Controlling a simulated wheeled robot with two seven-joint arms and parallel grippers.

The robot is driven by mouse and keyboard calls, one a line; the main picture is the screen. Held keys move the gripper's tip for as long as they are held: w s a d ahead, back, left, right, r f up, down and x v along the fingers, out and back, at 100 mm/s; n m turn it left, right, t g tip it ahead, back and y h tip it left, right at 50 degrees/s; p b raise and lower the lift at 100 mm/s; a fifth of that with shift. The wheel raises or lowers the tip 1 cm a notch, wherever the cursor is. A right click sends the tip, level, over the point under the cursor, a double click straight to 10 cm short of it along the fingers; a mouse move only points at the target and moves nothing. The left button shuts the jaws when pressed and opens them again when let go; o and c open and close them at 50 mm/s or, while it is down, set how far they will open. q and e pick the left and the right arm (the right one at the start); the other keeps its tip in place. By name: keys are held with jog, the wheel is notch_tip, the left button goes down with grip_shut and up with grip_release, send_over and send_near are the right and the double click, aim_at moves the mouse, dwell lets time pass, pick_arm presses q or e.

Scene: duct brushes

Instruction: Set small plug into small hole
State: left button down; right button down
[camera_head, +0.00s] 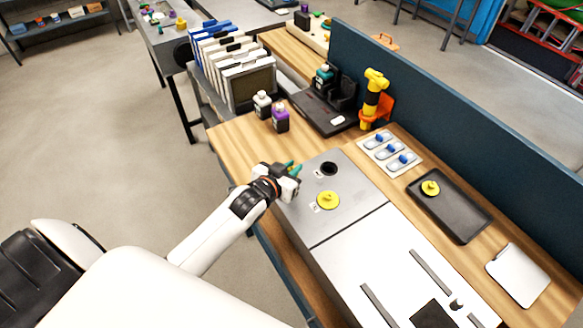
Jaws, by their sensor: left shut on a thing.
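A grey panel (350,215) on the bench has an open dark round hole (329,168). A yellow round plug (327,200) with a knob sits on the panel in front of that hole. A smaller-looking yellow plug (430,188) stands in the black tray at the right. My left gripper (294,169) is at the panel's left edge, left of the hole and apart from both yellow plugs. Teal parts show at its tips. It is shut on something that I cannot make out. My right gripper is not in view.
The black tray (462,222) lies right of the panel. A card with blue-knobbed pieces (405,166), a yellow tool in an orange holder (373,95) and two small bottles (280,118) stand behind. A blue divider (450,105) bounds the bench. Bare wood (232,138) shows at the left.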

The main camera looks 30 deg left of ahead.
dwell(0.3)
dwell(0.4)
pick_arm(q)
jog(key=c, duration=1.6)
grip_release()
